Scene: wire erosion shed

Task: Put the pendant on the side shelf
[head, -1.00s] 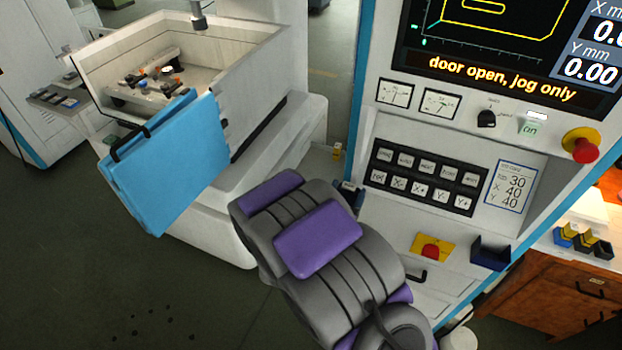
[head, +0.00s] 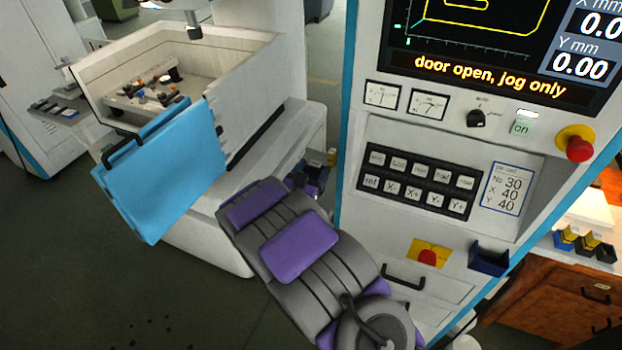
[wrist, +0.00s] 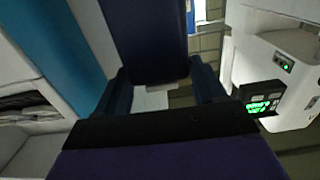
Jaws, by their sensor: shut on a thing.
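My gripper (head: 312,178) is low beside the left side of the control cabinet, partly hidden behind my forearm in the head view. In the wrist view its two dark blue fingers (wrist: 160,88) stand on either side of a broad dark blue block. I take this block to be the pendant (wrist: 146,35), held shut between them; its face and markings do not show. A narrow shelf (head: 58,108) with small dark items juts from the white machine at the far left; I cannot tell whether it is the side shelf.
The control cabinet (head: 352,150) stands close to my gripper on the right. A light-blue door panel (head: 165,170) hangs open on the white tank (head: 250,75). A small black box with green lights (wrist: 262,100) shows on the right in the wrist view. Floor is clear at lower left.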

